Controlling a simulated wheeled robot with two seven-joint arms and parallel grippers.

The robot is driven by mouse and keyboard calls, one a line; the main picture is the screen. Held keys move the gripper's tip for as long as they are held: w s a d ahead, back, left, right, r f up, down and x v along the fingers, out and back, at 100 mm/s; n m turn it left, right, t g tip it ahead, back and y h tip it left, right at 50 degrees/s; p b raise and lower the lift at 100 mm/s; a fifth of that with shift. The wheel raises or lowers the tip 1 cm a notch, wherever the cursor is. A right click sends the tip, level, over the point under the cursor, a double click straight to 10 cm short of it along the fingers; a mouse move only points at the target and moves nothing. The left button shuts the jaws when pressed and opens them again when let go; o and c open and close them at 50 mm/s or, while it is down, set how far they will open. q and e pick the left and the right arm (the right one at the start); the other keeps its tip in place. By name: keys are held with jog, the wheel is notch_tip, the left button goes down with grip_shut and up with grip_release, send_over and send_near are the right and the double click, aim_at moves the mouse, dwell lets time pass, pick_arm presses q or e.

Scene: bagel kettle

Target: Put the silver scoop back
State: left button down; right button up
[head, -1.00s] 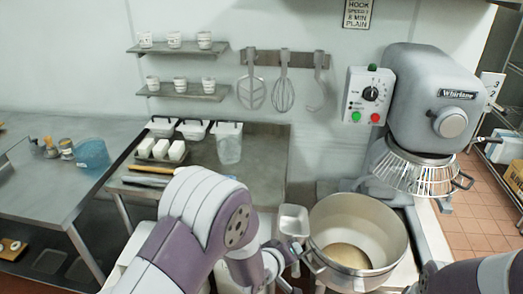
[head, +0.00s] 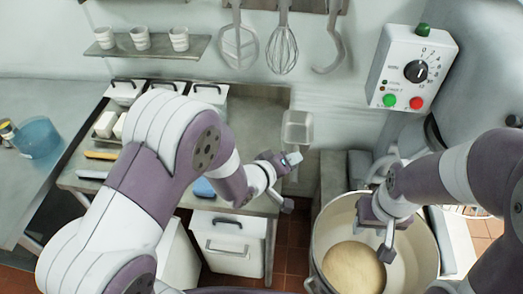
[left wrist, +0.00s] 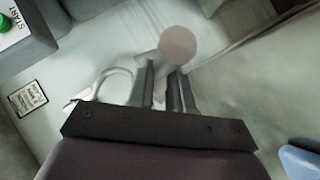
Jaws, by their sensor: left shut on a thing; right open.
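The silver scoop (head: 298,127), a small square metal pan, is in the head view above the right end of the steel table. My left gripper (head: 283,175) is just below it, shut on its handle, which the fingers mostly hide. In the left wrist view my left gripper's fingers (left wrist: 162,88) are close together, with a round greyish end (left wrist: 178,45) just beyond them, probably the handle's. My right gripper (head: 380,228) is open and empty above the mixing bowl (head: 423,245), which has pale dough (head: 354,267) inside.
My left arm covers much of the steel table (head: 262,105). White bins with black handles (head: 208,93) stand at its back, and a larger white bin (head: 227,262) stands below. Hanging tools (head: 284,50) and the mixer's control box (head: 411,68) are behind. A blue tub (head: 37,138) is far left.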

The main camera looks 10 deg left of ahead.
pick_arm(q)
jog(key=w+a+f, duration=0.1)
jog(key=a, duration=0.1)
jog(key=w+a+f, duration=0.1)
jog(key=a+f, duration=0.1)
jog(key=a, duration=0.1)
jog(key=w+a+f+p, duration=0.1)
jog(key=w+a+f, duration=0.1)
jog(key=a, duration=0.1)
jog(key=shift+w+a+f, duration=0.1)
jog(key=shift+a+f, duration=0.4)
notch_tip(320, 180, down, 4)
jog(key=shift+r, duration=0.2)
jog(key=shift+f, duration=0.3)
jog(key=c, duration=1)
grip_release()
